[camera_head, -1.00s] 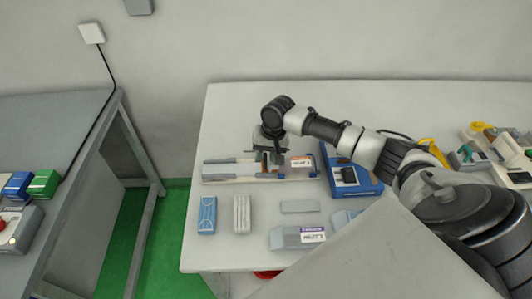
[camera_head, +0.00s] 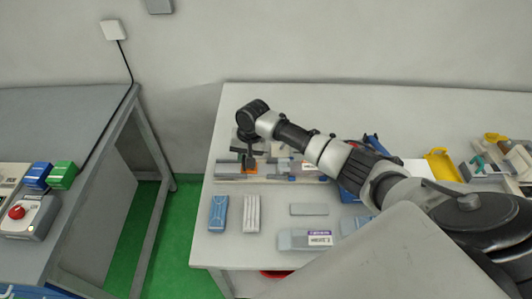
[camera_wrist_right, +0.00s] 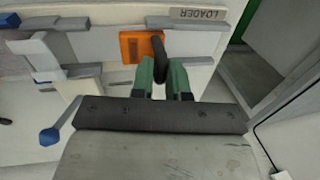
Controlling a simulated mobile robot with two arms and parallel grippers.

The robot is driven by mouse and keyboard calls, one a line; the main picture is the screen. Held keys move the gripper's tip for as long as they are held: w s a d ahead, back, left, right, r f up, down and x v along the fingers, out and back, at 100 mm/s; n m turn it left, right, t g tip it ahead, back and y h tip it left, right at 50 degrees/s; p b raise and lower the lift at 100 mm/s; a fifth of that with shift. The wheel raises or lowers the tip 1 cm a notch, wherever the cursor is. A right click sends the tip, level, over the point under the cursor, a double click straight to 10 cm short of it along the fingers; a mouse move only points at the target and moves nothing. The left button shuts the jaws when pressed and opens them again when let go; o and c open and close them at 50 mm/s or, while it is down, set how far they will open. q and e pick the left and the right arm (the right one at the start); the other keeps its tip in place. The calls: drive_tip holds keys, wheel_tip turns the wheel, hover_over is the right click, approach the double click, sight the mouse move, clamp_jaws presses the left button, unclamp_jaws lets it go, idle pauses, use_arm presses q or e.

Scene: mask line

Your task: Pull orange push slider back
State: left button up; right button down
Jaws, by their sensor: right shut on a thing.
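The orange push slider (camera_wrist_right: 130,48) is a small orange plate with an upright black handle (camera_wrist_right: 159,60), on the pale loader rail in the right wrist view. My right gripper (camera_wrist_right: 162,75) has its green fingers shut around the handle, with the plate just beside it. In the head view the orange slider (camera_head: 249,169) shows partly under my right gripper (camera_head: 248,158), at the left part of the long fixture (camera_head: 225,169). The gripper hides part of it. My left gripper is not in view.
The loader plate (camera_wrist_right: 200,14) marks the rail's end. A lever with a blue knob (camera_wrist_right: 49,136) stands near the gripper. Blue (camera_head: 219,213) and white (camera_head: 251,213) packs lie in front of the fixture. A side table (camera_head: 75,105) stands left, across a green-floored gap.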

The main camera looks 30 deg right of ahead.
drive_tip(key=w+a, duration=0.2)
drive_tip(key=a, duration=0.1)
drive_tip(key=w+a, duration=0.1)
drive_tip(key=a, duration=0.1)
drive_tip(key=shift+w+a+r, duration=0.1)
drive_tip(key=shift+w+a, duration=0.05)
drive_tip(key=c, duration=1.5)
unclamp_jaws()
drive_tip(key=o, duration=0.4)
drive_tip(key=shift+w+a, duration=0.15)
drive_tip(key=shift+a, duration=0.05)
drive_tip(key=shift+c, duration=0.2)
drive_tip(key=shift+d+r+b, duration=0.2)
drive_tip(key=shift+r+b, duration=0.1)
drive_tip(key=shift+r, duration=0.05)
wheel_tip(320, 180, up, 10)
drive_tip(key=s+d+b, duration=0.1)
drive_tip(key=shift+d, duration=0.2)
drive_tip(key=shift+s+f, duration=0.15)
drive_tip(key=shift+f, duration=0.05)
